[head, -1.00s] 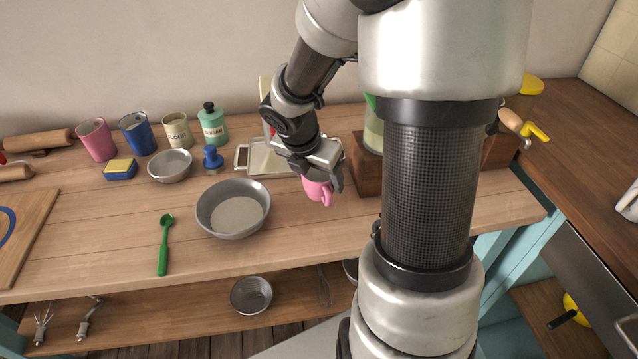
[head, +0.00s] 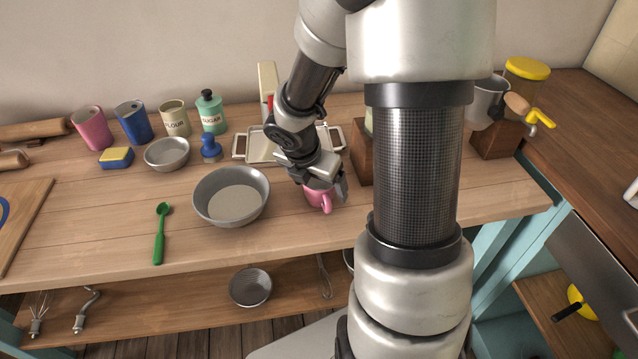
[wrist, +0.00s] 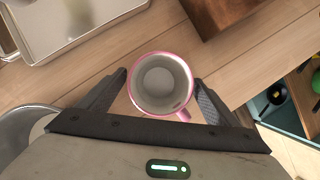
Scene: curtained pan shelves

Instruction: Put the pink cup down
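The pink cup (head: 319,197) is upright over the front half of the wooden worktop, right of the large grey bowl. My gripper (wrist: 161,77) has one finger on each side of the cup, close against its rim, and is shut on it. The wrist view looks straight down into the cup (wrist: 160,84), which is empty, with its handle toward the lower right. In the head view my gripper (head: 322,184) partly hides the cup's top. The cup's base is at or just above the worktop; I cannot tell whether it touches.
The large grey bowl (head: 231,196) stands left of the cup. A metal tray (head: 262,146) lies behind, and a wooden block (head: 362,152) stands behind right. A green spoon (head: 161,233) lies further left. Bare worktop (head: 290,225) surrounds the cup's front side.

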